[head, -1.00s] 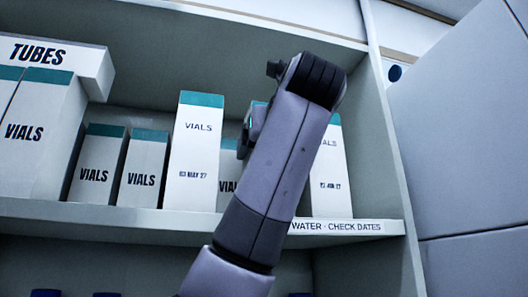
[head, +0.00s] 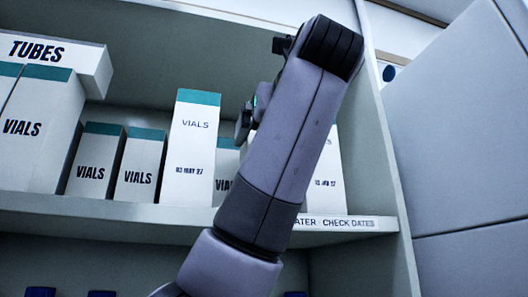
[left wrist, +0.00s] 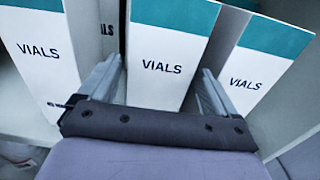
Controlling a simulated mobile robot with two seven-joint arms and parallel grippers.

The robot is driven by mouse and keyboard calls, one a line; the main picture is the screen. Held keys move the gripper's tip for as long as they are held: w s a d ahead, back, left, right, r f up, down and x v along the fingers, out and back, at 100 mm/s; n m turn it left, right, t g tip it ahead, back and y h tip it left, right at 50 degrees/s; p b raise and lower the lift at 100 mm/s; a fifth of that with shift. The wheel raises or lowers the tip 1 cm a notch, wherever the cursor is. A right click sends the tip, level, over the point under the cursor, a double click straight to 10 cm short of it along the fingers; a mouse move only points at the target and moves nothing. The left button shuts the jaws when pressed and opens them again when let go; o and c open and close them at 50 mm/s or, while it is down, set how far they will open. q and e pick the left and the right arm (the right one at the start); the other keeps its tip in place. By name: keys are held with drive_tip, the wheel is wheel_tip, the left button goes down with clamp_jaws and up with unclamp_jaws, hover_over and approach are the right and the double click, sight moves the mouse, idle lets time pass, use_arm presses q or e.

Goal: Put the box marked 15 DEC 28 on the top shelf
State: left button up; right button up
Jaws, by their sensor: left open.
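No date reading 15 DEC 28 is legible on any box. In the left wrist view, a white VIALS box with a teal top (left wrist: 165,62) stands between the fingers of my left gripper (left wrist: 158,70), which is open. I cannot tell whether the fingers touch it; its date is hidden. A tall VIALS box (head: 190,150) left of the arm is dated 03 MAY 27. Another box (head: 326,175) shows partly right of the arm, its date hard to read. My right gripper is not in view.
Several VIALS boxes stand on the left, with a TUBES box (head: 55,60) lying across some. Another VIALS box (left wrist: 262,70) stands close right of the gripper. A shelf label (head: 345,223) reads CHECK DATES. A side panel (head: 385,150) bounds the shelf on the right.

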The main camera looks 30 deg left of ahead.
use_arm(q)
drive_tip(key=v, duration=0.7)
drive_tip(key=shift+b, duration=0.45)
drive_tip(key=shift+s, duration=0.15)
